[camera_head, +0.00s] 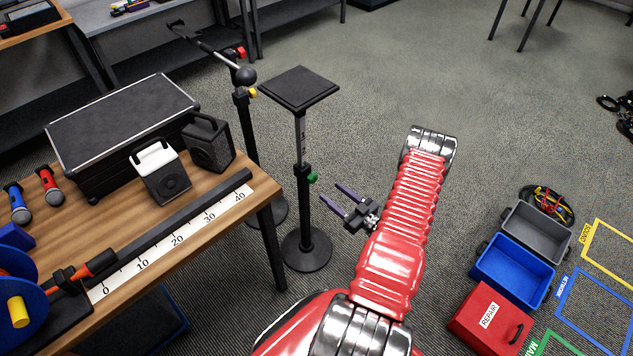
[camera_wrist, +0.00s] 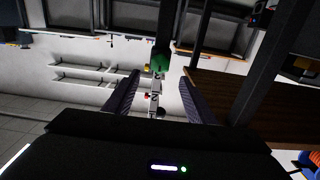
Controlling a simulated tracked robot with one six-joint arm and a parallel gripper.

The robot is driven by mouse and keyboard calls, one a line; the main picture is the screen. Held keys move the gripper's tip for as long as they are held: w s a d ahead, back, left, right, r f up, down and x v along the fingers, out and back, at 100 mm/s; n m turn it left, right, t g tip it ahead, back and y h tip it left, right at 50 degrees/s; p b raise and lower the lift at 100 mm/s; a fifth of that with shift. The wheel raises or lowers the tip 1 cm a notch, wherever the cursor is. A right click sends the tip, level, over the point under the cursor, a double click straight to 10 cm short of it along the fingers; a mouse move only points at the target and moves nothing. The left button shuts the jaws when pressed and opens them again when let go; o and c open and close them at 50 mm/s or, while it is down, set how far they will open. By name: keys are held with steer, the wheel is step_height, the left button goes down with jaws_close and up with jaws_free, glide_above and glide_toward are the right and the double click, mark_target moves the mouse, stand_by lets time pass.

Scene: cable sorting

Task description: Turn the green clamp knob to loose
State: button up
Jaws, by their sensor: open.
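The green clamp knob (camera_head: 312,177) sits on the side of a black stand's pole (camera_head: 303,205). The stand has a flat dark top plate (camera_head: 299,88) and a round base on the floor. My gripper (camera_head: 330,192) is open and empty, just right of and slightly below the knob in the head view, its two fingers pointing toward the stand. In the wrist view the knob (camera_wrist: 160,62) shows between and beyond the spread fingertips of my gripper (camera_wrist: 160,74), apart from both. The knob's turn position cannot be told.
A second stand with a yellow knob (camera_head: 252,92) and a red knob (camera_head: 240,52) stands close behind. A wooden table (camera_head: 215,222) with speakers, a case, microphones and a ruler is on the left. Bins (camera_head: 512,270) and floor markings lie right. Floor behind my arm is clear.

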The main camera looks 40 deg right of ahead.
mark_target(315, 180)
steer(key=w, duration=0.9)
steer(key=shift+a, duration=0.1)
steer(key=c, duration=1)
